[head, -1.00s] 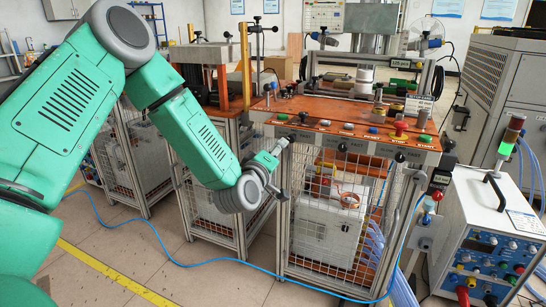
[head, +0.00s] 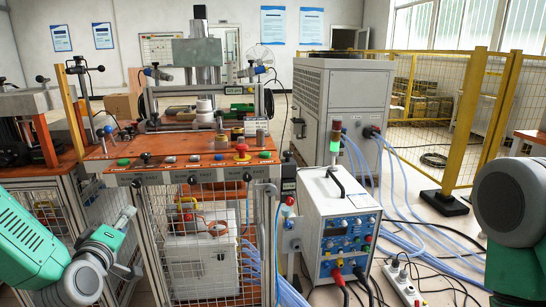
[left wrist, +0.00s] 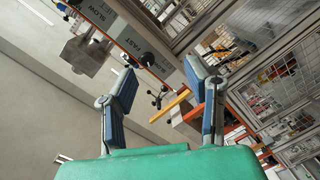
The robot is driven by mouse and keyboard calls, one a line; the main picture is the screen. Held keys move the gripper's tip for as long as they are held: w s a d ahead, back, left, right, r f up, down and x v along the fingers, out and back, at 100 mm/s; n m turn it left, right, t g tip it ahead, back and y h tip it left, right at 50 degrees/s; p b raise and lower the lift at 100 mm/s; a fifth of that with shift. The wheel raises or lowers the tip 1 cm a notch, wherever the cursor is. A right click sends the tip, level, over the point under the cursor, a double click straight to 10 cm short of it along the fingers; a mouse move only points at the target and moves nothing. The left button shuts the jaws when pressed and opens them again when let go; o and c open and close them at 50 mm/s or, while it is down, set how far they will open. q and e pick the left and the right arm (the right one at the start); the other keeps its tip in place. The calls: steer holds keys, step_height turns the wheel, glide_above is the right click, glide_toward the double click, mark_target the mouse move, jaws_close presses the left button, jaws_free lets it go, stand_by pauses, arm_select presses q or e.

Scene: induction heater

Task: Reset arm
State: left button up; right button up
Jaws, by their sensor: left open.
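My left gripper (head: 130,245) is at the lower left of the head view, in front of the workbench's wire-mesh side. In the left wrist view its two blue-padded fingers (left wrist: 165,88) stand apart with nothing between them. The workbench (head: 185,170) has an orange top with a row of buttons and knobs along its front edge.
A white power unit (head: 340,225) with a handle stands right of the bench. A large grey cabinet (head: 335,95) is behind it. Blue hoses (head: 395,180) and cables run over the floor. A yellow fence (head: 480,110) closes the back right.

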arm_select(q)
steer(key=s+d+f+m+g+h+p, duration=0.1)
steer(key=s+d+f+m+g+h, duration=0.1)
steer(key=s+d+f+m+g, duration=0.45)
steer(key=s+d+f+m+g+h+p, duration=0.15)
steer(key=s+d+f, duration=0.25)
steer(key=s+f, duration=0.55)
steer(key=s+f+m+g, duration=0.3)
steer(key=s+f+g, duration=0.1)
steer(key=s, duration=0.6)
steer(key=s+f+m+g, duration=0.3)
steer(key=s+f, duration=0.1)
steer(key=s, duration=0.6)
steer(key=shift+d+f+g+p, duration=0.35)
steer(key=shift+g+p, duration=0.05)
steer(key=shift+p, duration=0.05)
